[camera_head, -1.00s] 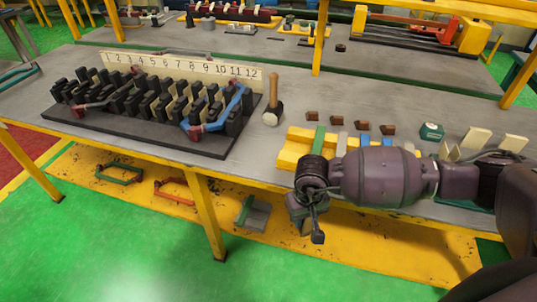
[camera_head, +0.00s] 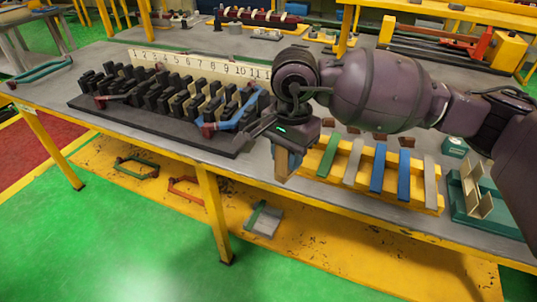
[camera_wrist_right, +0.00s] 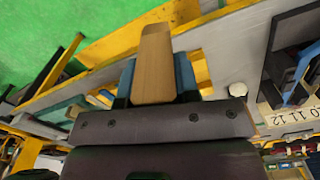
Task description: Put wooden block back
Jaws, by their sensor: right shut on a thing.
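My right gripper (camera_head: 286,150) is shut on a wooden block (camera_head: 283,167) and points down near the table's front edge, left of the yellow rack. In the right wrist view the wooden block (camera_wrist_right: 155,62) is a pale tan piece sticking out between the two blue fingers (camera_wrist_right: 157,80). The yellow rack (camera_head: 310,163) holds green, grey and blue strips side by side, and lies to the right of the block. My left gripper is not in view.
A black stator board (camera_head: 190,142) with numbered slots stands left of the gripper. Small brown pieces (camera_head: 406,142), a green box (camera_head: 455,147) and a green holder with cream plates (camera_head: 473,190) lie on the right. The table's front edge is close below the gripper.

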